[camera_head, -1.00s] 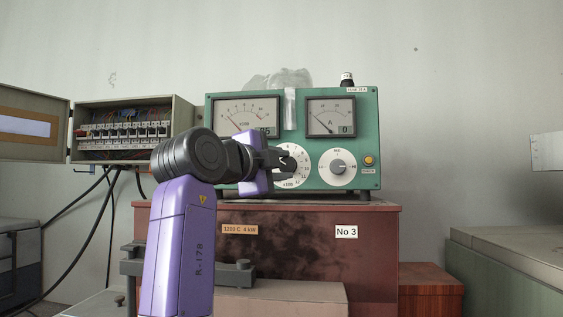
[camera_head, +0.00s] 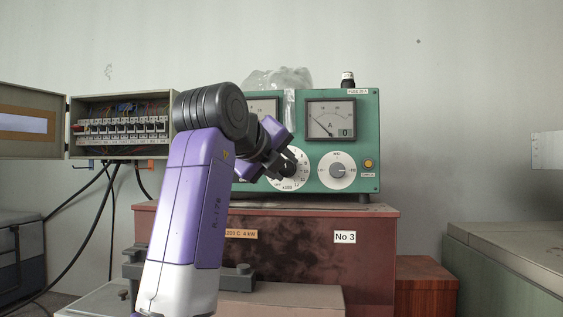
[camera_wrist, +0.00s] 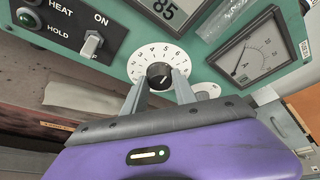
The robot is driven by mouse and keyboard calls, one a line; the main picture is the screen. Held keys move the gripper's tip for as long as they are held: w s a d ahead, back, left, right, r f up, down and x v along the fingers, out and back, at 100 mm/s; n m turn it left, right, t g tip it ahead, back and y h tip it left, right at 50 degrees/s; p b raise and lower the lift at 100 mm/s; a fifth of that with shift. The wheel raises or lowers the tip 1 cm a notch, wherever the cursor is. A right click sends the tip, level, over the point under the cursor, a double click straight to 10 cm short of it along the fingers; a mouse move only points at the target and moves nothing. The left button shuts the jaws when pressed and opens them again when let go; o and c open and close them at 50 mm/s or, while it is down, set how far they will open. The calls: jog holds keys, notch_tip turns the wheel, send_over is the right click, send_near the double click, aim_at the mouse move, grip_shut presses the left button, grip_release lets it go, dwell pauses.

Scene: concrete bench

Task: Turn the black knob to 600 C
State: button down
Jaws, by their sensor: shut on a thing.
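The black knob (camera_wrist: 158,75) sits at the centre of a white numbered dial (camera_wrist: 146,52) in the wrist view. The dial also shows on the green panel in the head view (camera_head: 298,183), marked x100. My gripper (camera_wrist: 159,84) is shut on the knob, one finger on each side of it. In the head view my gripper (camera_head: 287,165) reaches the dial from the left, tilted, and covers part of it. A light mark shows on the knob, but I cannot tell which number it points to.
A second dial with a grey knob (camera_head: 337,170) is just right. An ammeter (camera_head: 331,119) is above it, and an orange button (camera_head: 368,163) farther right. HEAT/HOLD lamps and an ON switch (camera_wrist: 91,44) show in the wrist view. An open breaker box (camera_head: 122,125) stands left.

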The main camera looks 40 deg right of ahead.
jog(key=shift+m+y, duration=0.3)
jog(key=shift+m, duration=0.1)
dwell(0.4)
jog(key=c, duration=1)
grip_release()
jog(key=shift+d, duration=0.1)
jog(key=v, duration=0.8)
jog(key=shift+d, duration=0.1)
